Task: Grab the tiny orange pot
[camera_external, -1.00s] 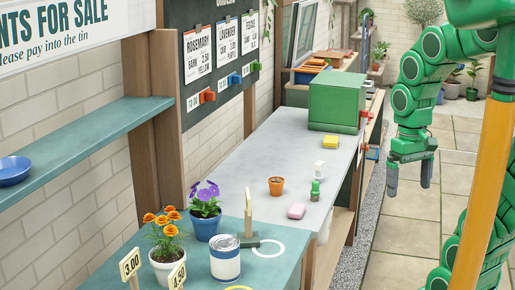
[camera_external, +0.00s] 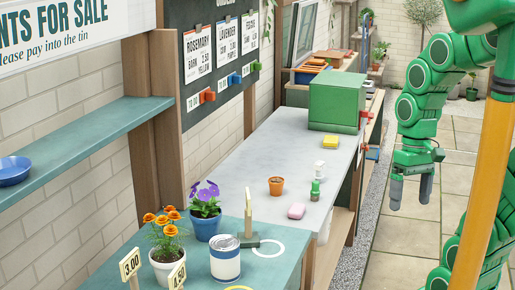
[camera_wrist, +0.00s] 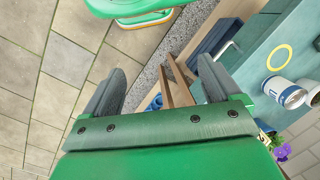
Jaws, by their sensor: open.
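The tiny orange pot (camera_external: 276,186) stands upright on the grey worktop, near its middle, in the external view. It looks filled with something dark. My gripper (camera_external: 411,189) hangs to the right of the worktop, over the paved path, well apart from the pot. Its two fingers point down, spread and empty. In the wrist view my gripper (camera_wrist: 157,88) shows with its fingers apart and nothing between them. The pot cannot be made out in the wrist view.
A green box (camera_external: 335,98) is farther back. A white-blue tin (camera_external: 225,258) and flowers stand on the teal counter (camera_external: 262,275).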

